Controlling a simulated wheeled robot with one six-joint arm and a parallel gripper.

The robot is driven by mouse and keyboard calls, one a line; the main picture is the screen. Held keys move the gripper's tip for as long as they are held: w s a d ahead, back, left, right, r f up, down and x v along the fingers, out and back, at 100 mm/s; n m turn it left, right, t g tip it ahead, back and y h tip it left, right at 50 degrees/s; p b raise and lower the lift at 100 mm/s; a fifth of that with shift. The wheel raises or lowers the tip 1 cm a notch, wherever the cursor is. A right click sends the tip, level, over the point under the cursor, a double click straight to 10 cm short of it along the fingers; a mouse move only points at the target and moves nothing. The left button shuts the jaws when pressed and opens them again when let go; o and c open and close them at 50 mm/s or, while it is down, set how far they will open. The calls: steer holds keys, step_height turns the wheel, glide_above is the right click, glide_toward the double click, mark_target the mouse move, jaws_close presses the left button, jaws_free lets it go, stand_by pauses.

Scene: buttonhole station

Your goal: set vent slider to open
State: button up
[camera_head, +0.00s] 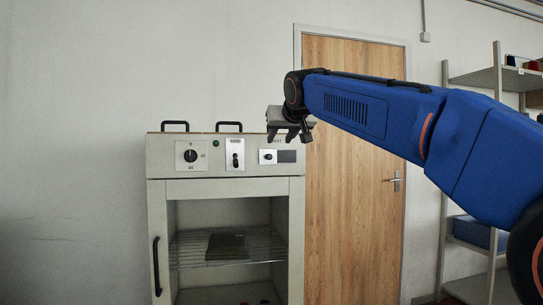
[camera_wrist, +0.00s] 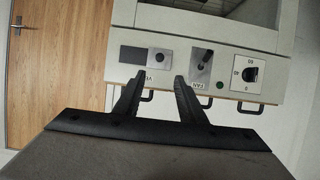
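The vent slider (camera_head: 278,156) is at the right end of the grey cabinet's control panel. Its small dark knob sits on the light plate at the left, and a dark panel fills the right. In the upside-down wrist view the vent slider (camera_wrist: 146,56) has its knob on the right and the dark part on the left. My gripper (camera_head: 290,138) appears just above the slider in the head view. In the wrist view my gripper (camera_wrist: 160,77) is open and empty, its two fingers apart and pointing toward the panel. I see no contact with the knob.
A rotary dial (camera_head: 190,156), a fan toggle (camera_head: 235,157) and a green lamp (camera_head: 215,143) share the panel. Two black handles (camera_head: 229,126) stand on top. Below is the cabinet's rack (camera_head: 190,250). A wooden door (camera_head: 350,220) and shelving (camera_head: 470,76) are at the right.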

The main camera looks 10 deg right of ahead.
mark_target(270, 156)
steer(key=x, duration=1.5)
steer(key=shift+f, duration=0.1)
